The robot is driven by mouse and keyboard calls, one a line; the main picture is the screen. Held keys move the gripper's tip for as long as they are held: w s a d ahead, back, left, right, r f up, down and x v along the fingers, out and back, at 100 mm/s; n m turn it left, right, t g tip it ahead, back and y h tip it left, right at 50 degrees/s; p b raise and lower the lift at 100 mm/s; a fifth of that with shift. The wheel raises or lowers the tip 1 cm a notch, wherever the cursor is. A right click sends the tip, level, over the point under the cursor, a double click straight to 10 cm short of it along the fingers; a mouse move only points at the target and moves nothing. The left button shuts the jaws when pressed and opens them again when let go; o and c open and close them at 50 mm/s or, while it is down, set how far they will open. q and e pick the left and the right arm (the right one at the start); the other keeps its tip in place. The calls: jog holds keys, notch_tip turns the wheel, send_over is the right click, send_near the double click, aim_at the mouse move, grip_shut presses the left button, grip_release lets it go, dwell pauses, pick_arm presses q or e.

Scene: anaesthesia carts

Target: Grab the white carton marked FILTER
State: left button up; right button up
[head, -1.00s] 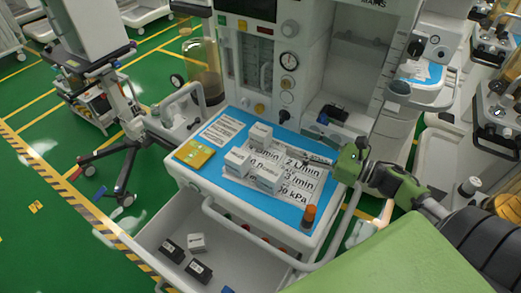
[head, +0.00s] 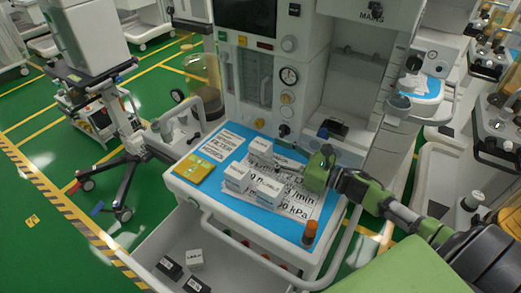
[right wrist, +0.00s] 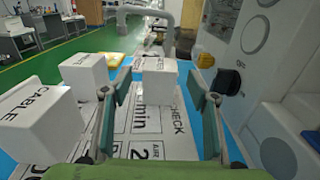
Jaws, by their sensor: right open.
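Three small white cartons stand on the printed sheet on the blue mat: a back one (head: 261,147), a front-left one (head: 237,174) and a front-right one (head: 269,191). The front-right carton reads CABLE in the right wrist view (right wrist: 38,128). I cannot read FILTER on any carton; the other lids are too small or turned away. My right gripper (head: 284,171) is open and low over the sheet, to the right of the cartons. In the right wrist view, the back carton (right wrist: 158,80) stands ahead, between the spread fingers, apart from them. My left gripper is out of view.
The blue mat (head: 265,220) also holds a yellow pad (head: 193,168) and an orange-capped bottle (head: 309,234). An open drawer below holds another white carton (head: 194,260) and black boxes (head: 170,267). The machine's upright front and knobs (head: 287,98) border the mat behind.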

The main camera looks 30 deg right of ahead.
aim_at(262, 144)
jog(key=shift+w+a+r, duration=0.2)
jog(key=shift+w, duration=0.15)
jog(key=p+x, duration=0.2)
jog(key=x, duration=0.2)
jog(key=shift+r, duration=0.15)
jog(key=shift+w+a, duration=0.2)
jog(key=c, duration=1.2)
